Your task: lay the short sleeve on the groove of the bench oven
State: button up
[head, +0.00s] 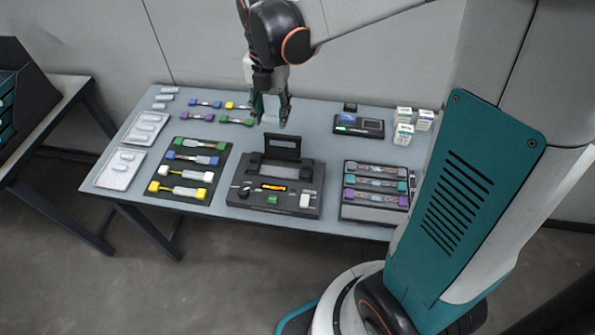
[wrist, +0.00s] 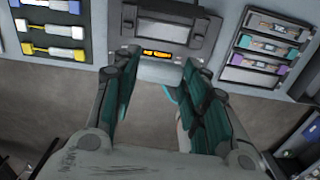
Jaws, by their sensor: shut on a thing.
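My gripper (head: 271,112) hangs over the back middle of the table, pointing down. In the wrist view its teal fingers (wrist: 150,92) look apart at the tips. A black machine (head: 262,203) with a raised lid and a glowing amber strip stands below and in front of my gripper. It also shows in the wrist view (wrist: 172,34). A smaller black device (head: 371,130) with a blue screen stands to the right.
Pale sleeves lie on white trays (head: 98,183) at the left. A black rack (head: 201,143) of coloured connectors stands left of the machine, and another rack (head: 375,213) right of it. Loose connectors (head: 205,104) and small white boxes (head: 403,134) lie at the back.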

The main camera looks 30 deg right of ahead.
jog(key=shift+s+d, duration=0.15)
jog(key=shift+d, duration=0.1)
jog(key=shift+s+d+f+n, duration=0.1)
jog(key=shift+f+n, duration=0.2)
jog(key=b, duration=0.7)
send_near(280, 172)
notch_tip(280, 172, down, 5)
jog(key=shift+f, duration=0.15)
jog(key=shift+f, duration=0.1)
jog(key=shift+f+b, duration=0.35)
jog(key=shift+b, duration=0.25)
jog(key=shift+f, duration=0.2)
jog(key=o, duration=0.7)
jog(key=shift+c, duration=0.2)
jog(key=shift+r, duration=0.1)
